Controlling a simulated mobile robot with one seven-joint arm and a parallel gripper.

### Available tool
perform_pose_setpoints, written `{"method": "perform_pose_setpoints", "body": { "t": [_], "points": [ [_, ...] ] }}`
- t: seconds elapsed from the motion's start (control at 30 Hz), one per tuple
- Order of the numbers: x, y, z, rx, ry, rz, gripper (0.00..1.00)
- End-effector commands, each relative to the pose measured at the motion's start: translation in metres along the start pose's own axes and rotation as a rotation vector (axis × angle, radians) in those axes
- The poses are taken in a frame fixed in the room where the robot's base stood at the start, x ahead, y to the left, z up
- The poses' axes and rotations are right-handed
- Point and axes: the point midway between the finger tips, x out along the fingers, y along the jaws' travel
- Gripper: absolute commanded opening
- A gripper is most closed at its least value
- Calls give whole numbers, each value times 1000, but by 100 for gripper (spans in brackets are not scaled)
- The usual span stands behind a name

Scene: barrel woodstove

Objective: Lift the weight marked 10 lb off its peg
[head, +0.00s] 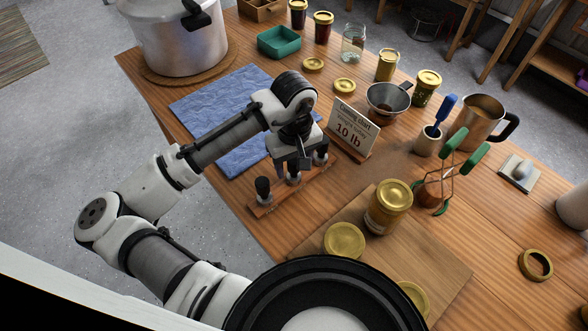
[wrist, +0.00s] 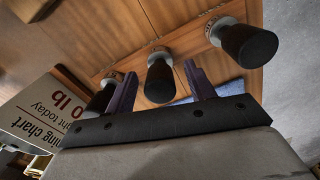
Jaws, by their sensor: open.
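Three weights with black knobs and pale metal collars stand in a row on a wooden peg rack (head: 308,188). The near-left weight (head: 262,187) also shows at right in the wrist view (wrist: 245,42). The middle weight (wrist: 158,78) is between the fingers of my gripper (head: 293,168), which is open; I cannot tell whether they touch it. The third weight (head: 321,156) is partly behind a finger in the wrist view (wrist: 100,98). The collars carry small marks that I cannot read. A sign (head: 352,127) behind the rack reads 10 lb.
A blue cloth (head: 205,110) lies left of the rack, with a large pot (head: 180,40) beyond. A cutting board (head: 440,268) holding a lidded jar (head: 388,207) is at the right. Jars and a funnel (head: 388,100) stand behind. The table's front edge is close to the rack.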

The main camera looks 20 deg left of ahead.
Motion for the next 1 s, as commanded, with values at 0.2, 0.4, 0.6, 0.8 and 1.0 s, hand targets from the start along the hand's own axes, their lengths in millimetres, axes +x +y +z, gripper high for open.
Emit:
{"method": "perform_pose_setpoints", "body": {
  "t": [0.2,0.4,0.6,0.8,1.0],
  "points": [
    [0,0,0,0,0,0,35],
    [0,0,0,0,0,0,9],
    [-1,0,0,0,0,0,0],
    [-3,0,0,0,0,0,0],
    [-6,0,0,0,1,0,0]
  ]
}}
